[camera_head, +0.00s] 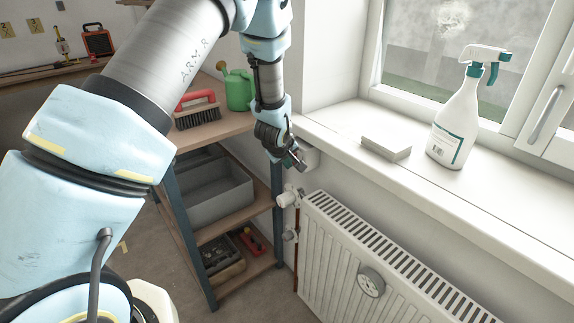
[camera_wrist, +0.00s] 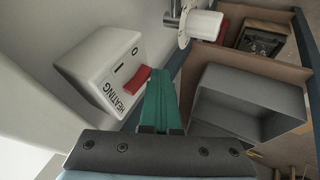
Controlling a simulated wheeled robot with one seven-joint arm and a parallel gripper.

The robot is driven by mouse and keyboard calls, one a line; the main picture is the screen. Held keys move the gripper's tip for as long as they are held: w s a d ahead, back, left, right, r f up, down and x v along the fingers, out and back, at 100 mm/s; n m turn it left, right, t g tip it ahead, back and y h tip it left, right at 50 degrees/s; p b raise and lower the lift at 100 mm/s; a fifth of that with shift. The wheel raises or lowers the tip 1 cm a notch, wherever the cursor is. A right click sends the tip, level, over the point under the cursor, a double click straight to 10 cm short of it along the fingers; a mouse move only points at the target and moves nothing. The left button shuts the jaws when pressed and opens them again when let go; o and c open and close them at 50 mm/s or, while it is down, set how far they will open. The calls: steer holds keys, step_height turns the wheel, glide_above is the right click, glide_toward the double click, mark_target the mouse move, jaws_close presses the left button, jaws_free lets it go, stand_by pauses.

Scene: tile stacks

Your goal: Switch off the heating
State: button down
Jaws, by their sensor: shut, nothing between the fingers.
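A white switch box (camera_wrist: 108,70) labelled HEATING fills the left of the wrist view. It carries the marks I and O and a red rocker (camera_wrist: 136,82) on its right side. I cannot tell which way the rocker is tipped. My gripper (camera_wrist: 162,75) is shut and empty, its green fingers just right of the rocker. I cannot tell whether they touch it. In the head view my gripper (camera_head: 297,160) is beside the box (camera_head: 311,157), below the window sill, and partly hides it. The white radiator (camera_head: 330,240) stands below to the right.
A white valve knob (camera_head: 286,199) sits at the radiator's upper left. A shelf unit (camera_head: 240,207) with a grey bin (camera_head: 213,195) stands left of it. The sill (camera_head: 475,193) above holds a spray bottle (camera_head: 457,125) and a white block (camera_head: 386,147).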

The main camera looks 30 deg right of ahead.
steer(key=shift+d+f, duration=0.1)
steer(key=shift+d, duration=0.1)
steer(key=shift+r+p, duration=0.3)
steer(key=shift+r, duration=0.6)
steer(key=shift+d, duration=0.1)
steer(key=shift+w, duration=0.1)
